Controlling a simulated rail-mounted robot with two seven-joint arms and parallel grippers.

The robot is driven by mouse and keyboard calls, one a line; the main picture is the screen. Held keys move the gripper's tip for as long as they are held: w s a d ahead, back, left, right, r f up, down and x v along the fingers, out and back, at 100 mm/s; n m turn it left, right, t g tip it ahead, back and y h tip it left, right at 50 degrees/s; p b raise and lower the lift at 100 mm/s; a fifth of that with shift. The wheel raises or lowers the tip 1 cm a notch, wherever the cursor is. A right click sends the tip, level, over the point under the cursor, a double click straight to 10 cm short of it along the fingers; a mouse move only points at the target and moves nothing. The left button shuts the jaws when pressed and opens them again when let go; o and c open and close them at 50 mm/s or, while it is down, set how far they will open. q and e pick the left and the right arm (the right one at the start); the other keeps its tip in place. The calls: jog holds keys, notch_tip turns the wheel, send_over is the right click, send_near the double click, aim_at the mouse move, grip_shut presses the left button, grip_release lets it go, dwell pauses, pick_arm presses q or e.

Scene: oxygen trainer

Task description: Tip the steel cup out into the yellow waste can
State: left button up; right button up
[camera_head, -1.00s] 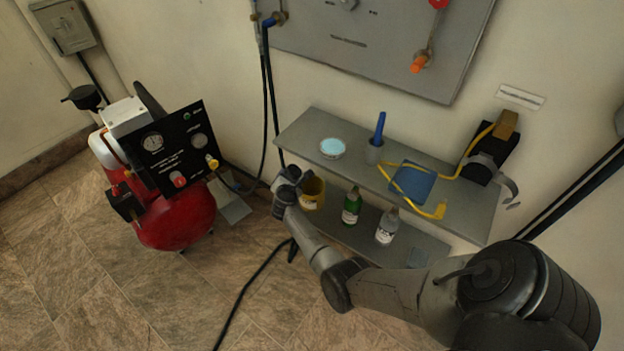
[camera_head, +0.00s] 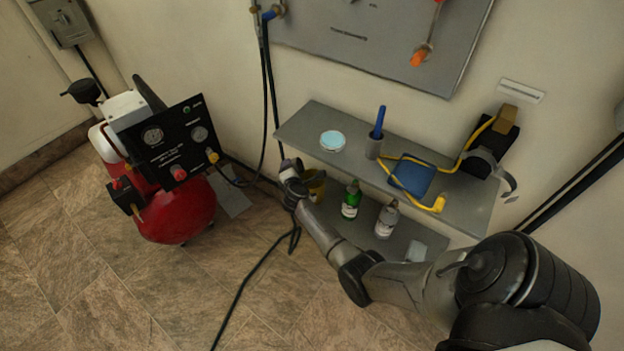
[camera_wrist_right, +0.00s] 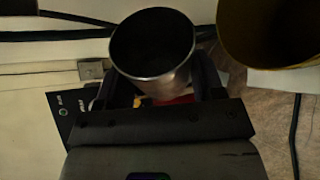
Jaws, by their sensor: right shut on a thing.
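The steel cup (camera_wrist_right: 153,62) is between the fingers of my right gripper (camera_wrist_right: 155,85) in the right wrist view. The gripper is shut on it. The cup's round mouth shows a dark inside, and I cannot tell what it holds. The yellow waste can (camera_wrist_right: 268,50) is beside the cup on the right of that view, apart from it. In the head view the yellow waste can (camera_head: 318,186) stands at the left end of the lower shelf, partly hidden by my right gripper (camera_head: 288,170) just to its left. My left gripper is not in view.
A green bottle (camera_head: 351,200) and a clear bottle (camera_head: 387,220) stand right of the can. The upper shelf (camera_head: 300,125) overhangs them, bearing a light-blue dish (camera_head: 332,140) and a blue-handled holder (camera_head: 374,147). A red compressor (camera_head: 180,210) and hanging black hoses (camera_head: 268,100) are left.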

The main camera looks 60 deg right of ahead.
jog(key=shift+s+f+m+t+b, duration=0.1)
jog(key=shift+f+m+t+b, duration=0.45)
jog(key=shift+b, duration=0.4)
jog(key=shift+s+d+r+m, duration=0.25)
jog(key=shift+s+r+m, duration=0.1)
jog(key=shift+r, duration=0.05)
jog(key=shift+s+d+r+m, duration=0.1)
jog(key=shift+s+d+m, duration=0.1)
jog(key=shift+s+m, duration=0.15)
jog(key=shift+t, duration=0.25)
jog(key=shift+w+a+r, duration=0.1)
jog(key=shift+w+a, duration=0.05)
jog(key=shift+w, duration=0.1)
jog(key=shift+s+m, duration=0.1)
jog(key=shift+m, duration=0.25)
jog(key=shift+r, duration=0.15)
